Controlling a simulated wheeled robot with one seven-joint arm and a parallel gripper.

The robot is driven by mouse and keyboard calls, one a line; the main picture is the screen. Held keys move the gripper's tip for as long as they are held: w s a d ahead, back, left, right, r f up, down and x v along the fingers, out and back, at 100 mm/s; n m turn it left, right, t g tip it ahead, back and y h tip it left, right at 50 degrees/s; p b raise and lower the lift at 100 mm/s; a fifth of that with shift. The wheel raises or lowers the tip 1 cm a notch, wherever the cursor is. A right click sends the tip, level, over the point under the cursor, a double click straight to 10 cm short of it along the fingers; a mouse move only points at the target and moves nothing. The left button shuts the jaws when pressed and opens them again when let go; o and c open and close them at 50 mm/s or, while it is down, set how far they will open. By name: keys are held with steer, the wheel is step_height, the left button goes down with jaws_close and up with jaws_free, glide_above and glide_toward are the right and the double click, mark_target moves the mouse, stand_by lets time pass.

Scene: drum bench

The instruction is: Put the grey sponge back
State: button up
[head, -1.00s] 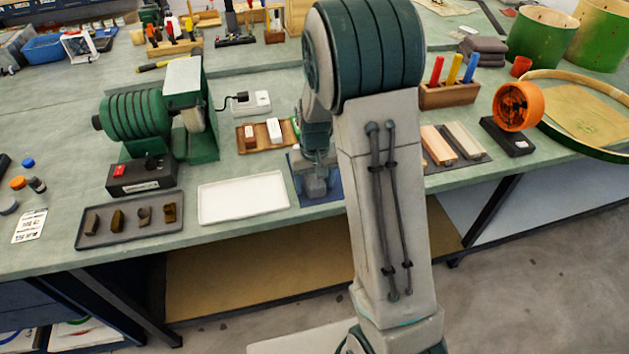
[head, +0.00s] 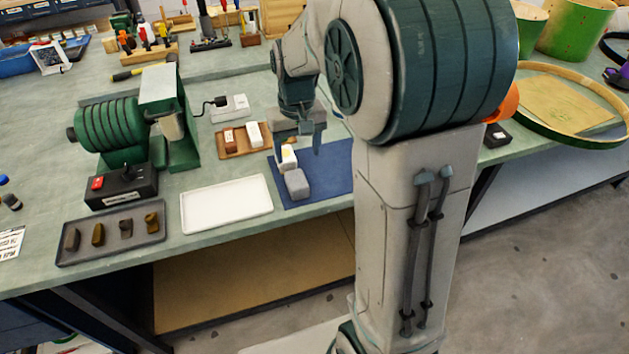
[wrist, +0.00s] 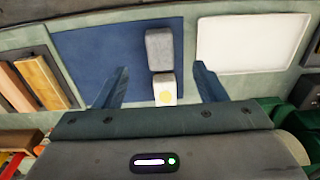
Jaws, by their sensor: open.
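The grey sponge (head: 297,184), a small grey block, lies on the blue mat (head: 335,166). It also shows in the wrist view (wrist: 159,50). A white block with a yellow dot (head: 287,157) is right by it on the mat, at its far side; in the wrist view that block (wrist: 164,90) is nearer my gripper. My gripper (head: 299,143) is open and empty above the far part of the mat. In the wrist view its fingers (wrist: 161,72) are spread to either side of the white block, with the sponge beyond the fingertips.
An empty white tray (head: 227,204) lies left of the mat. A dark tray (head: 75,254) holds several small pieces. A green machine (head: 168,115) stands behind. My arm hides the bench to the right.

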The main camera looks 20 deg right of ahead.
steer(key=s+r+t, duration=0.2)
steer(key=s+r, duration=0.1)
steer(key=s, duration=1.5)
steer(key=shift+s+t, duration=0.25)
steer(key=shift+t, duration=0.05)
